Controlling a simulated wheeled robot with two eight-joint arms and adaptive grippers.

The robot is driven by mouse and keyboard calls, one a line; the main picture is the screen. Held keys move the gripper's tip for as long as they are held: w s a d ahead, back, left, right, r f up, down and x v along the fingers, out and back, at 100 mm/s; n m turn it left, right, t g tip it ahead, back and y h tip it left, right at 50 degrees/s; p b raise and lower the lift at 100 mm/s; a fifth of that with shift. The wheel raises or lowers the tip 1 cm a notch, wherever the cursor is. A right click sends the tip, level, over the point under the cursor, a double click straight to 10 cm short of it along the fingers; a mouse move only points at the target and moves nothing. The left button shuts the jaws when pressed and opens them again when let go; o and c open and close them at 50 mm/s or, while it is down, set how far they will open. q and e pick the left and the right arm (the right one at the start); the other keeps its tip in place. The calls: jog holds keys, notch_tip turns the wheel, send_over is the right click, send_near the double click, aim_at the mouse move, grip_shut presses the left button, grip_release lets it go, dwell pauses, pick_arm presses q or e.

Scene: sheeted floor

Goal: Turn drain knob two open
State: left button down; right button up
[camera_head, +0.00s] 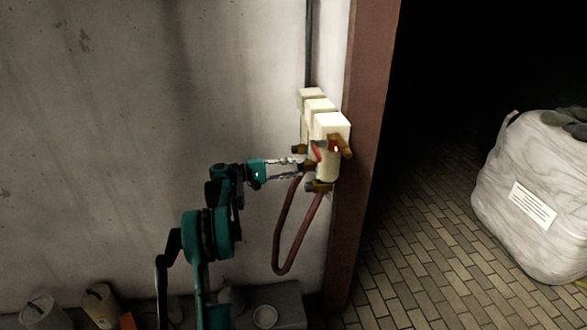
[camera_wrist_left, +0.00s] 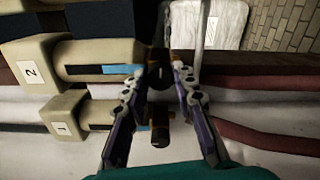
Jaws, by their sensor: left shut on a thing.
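A cream valve unit (camera_head: 332,126) with brass fittings is fixed to the wall beside the brown post. In the left wrist view, the cream body labelled 2 (camera_wrist_left: 60,62) lies above the one labelled 1 (camera_wrist_left: 72,118). Drain knob two (camera_wrist_left: 159,66), dark with a brownish top, sits between the fingers of my left gripper (camera_wrist_left: 160,84). The gripper is shut on it. In the head view my left gripper (camera_head: 299,168) reaches the unit from the left; the held knob is not clear there. My right gripper is not in view.
A reddish hose (camera_head: 279,245) loops below the unit. The brown post (camera_head: 361,175) stands just right of it. A large pale sack (camera_head: 530,205) is on the brick floor at right. Several containers (camera_head: 100,305) stand along the wall's foot.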

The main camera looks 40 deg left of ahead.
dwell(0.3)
pick_arm(q)
jog(key=c, duration=1.2)
grip_release()
jog(key=v, duration=1.2)
